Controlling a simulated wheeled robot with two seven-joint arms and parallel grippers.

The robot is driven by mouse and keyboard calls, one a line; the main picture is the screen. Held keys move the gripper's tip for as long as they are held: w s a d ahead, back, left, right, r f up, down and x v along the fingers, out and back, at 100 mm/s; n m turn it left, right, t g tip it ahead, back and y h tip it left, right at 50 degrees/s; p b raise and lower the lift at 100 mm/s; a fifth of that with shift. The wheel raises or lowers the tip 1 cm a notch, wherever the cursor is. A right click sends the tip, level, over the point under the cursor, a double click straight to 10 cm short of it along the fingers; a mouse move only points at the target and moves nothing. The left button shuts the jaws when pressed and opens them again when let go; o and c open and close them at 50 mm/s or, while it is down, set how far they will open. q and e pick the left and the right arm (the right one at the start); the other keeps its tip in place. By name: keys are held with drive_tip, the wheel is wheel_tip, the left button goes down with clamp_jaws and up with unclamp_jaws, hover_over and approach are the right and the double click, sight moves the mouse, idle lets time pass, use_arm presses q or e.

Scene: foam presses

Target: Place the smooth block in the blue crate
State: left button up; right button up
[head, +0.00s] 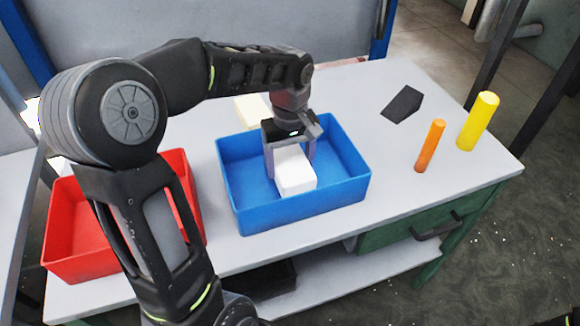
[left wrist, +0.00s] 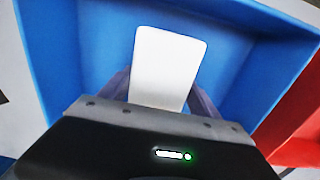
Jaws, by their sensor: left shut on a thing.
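A smooth white block (head: 294,171) is between the fingers of my left gripper (head: 290,160), which is shut on it. The block is inside the outline of the blue crate (head: 300,213) in the head view. In the left wrist view the white block (left wrist: 168,65) sticks out ahead of the gripper, with the blue crate (left wrist: 62,50) around and behind it. I cannot tell whether the block touches the crate floor. My right gripper is not in view.
A red crate (head: 85,262) stands left of the blue one. A cream block (head: 253,111) lies behind the blue crate, partly hidden by my arm. A dark wedge (head: 402,104), an orange cylinder (head: 430,146) and a yellow cylinder (head: 478,121) are on the right of the table (head: 385,185).

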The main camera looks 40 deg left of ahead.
sight(290, 161)
use_arm(q)
drive_tip(key=shift+f, duration=1)
drive_tip(key=shift+f, duration=0.15)
drive_tip(key=o, duration=1.3)
drive_tip(key=shift+o, duration=0.2)
wheel_tip(290, 161, up, 12)
drive_tip(key=shift+r, duration=0.2)
